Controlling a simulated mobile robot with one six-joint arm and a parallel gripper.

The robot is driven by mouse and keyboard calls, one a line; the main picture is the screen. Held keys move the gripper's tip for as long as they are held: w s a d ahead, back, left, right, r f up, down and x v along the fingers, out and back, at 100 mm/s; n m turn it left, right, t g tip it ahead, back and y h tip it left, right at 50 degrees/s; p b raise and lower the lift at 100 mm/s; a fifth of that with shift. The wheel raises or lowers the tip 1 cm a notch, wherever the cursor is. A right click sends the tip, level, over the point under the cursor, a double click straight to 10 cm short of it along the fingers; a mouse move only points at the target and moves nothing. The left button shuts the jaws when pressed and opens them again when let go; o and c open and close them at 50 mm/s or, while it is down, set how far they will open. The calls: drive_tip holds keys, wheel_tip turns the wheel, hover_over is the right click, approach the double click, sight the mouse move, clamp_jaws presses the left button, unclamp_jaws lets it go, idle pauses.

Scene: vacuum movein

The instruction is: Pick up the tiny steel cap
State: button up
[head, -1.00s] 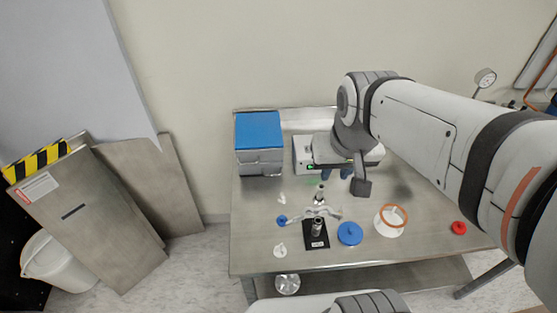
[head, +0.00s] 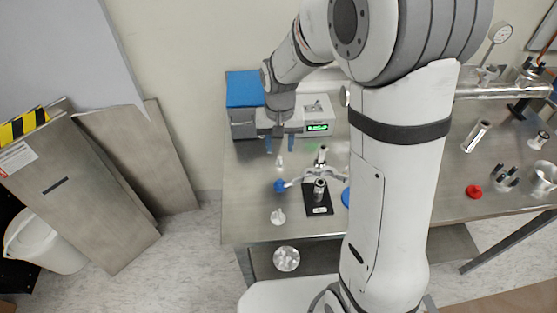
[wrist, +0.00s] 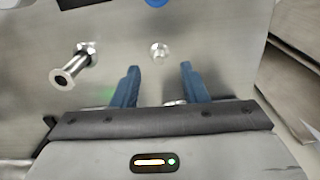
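A tiny steel piece, which looks like the cap (wrist: 159,52), lies on the metal table in the wrist view, just beyond my fingertips and roughly between their lines. In the head view the cap (head: 279,162) is a small pale spot just in front of my gripper (head: 280,150). My gripper (wrist: 159,70) is open, its two blue fingers apart with nothing held. Another small shiny piece (wrist: 174,102) shows between the finger bases, partly hidden by my gripper's body. I cannot tell how far the fingertips are above the table.
A flanged steel tube (wrist: 73,68) stands left of my fingers in the wrist view. A blue-topped box (head: 243,90) and a white device (head: 319,116) stand behind. My arm hides the table's middle.

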sight(280, 157)
drive_tip(key=f, duration=0.5)
drive_tip(key=shift+w+d+f, duration=0.1)
drive_tip(key=shift+w+f, duration=0.15)
clamp_jaws()
